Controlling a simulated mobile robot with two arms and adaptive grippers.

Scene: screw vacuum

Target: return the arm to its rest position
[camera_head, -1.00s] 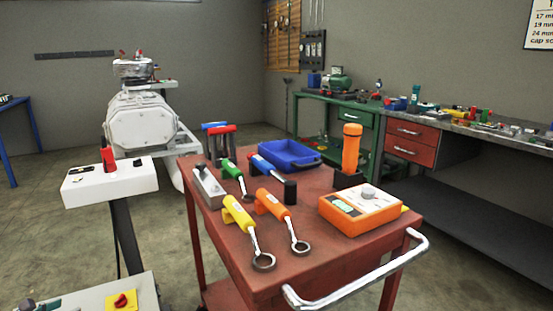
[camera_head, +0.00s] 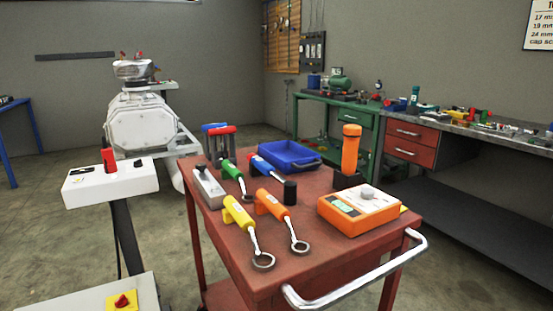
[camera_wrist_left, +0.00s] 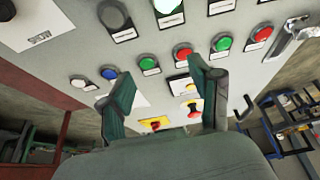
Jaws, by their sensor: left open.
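My left gripper (camera_wrist_left: 165,100) shows in the left wrist view with its two green fingers spread apart and nothing between them. Beyond the fingers is a light grey control panel (camera_wrist_left: 60,50) with rows of coloured buttons, including a red button (camera_wrist_left: 182,52) and a green button (camera_wrist_left: 148,63). A yellow-based red knob (camera_wrist_left: 155,123) shows between the fingers. I cannot tell how far the fingertips are from the panel. No arm or gripper of mine shows in the head view, and my right gripper is in neither view.
A red cart (camera_head: 330,262) with tools stands in front in the head view. Left of it are a white stand (camera_head: 85,190) and a light panel with a red knob (camera_head: 122,300). A white machine (camera_head: 140,122) and green bench (camera_head: 330,101) stand behind. Floor is clear at left.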

